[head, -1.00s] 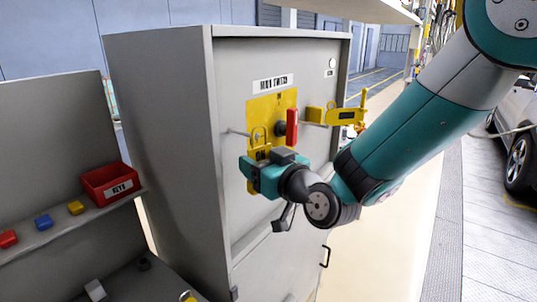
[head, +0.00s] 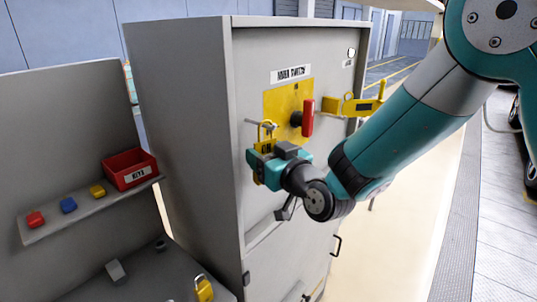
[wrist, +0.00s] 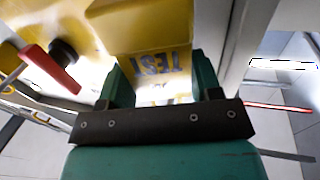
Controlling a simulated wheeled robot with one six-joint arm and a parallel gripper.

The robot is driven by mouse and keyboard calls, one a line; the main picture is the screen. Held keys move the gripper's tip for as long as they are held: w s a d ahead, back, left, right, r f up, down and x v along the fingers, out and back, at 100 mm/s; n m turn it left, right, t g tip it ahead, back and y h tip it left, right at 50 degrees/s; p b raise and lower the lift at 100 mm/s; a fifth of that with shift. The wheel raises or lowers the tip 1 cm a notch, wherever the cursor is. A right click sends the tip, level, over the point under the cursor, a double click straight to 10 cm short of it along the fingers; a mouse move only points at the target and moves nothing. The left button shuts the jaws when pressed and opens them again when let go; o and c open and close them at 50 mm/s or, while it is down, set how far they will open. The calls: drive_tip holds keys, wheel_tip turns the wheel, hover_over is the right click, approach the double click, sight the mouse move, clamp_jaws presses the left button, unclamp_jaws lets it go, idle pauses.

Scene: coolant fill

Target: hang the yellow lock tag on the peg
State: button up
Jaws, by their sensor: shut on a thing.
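The yellow lock tag (head: 264,146) is held upright in my gripper (head: 262,163), with its loop (head: 268,127) at the top. A thin metal peg (head: 250,121) sticks out of the grey cabinet (head: 185,130), left of the yellow switch plate (head: 278,100). The loop overlaps the peg in the head view. I cannot tell whether it is around the peg or in front of it.
The red switch handle (head: 308,118) is right of the tag. A second yellow tag-like piece (head: 350,106) is at a right-hand peg. At left are a shelf with a red bin (head: 130,168) and small coloured blocks. A yellow padlock (head: 204,290) lies below.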

drive_tip(key=shift+s+f, duration=0.1)
drive_tip(key=shift+f, duration=0.3)
drive_tip(key=o, duration=1.2)
drive_tip(key=shift+r, duration=0.1)
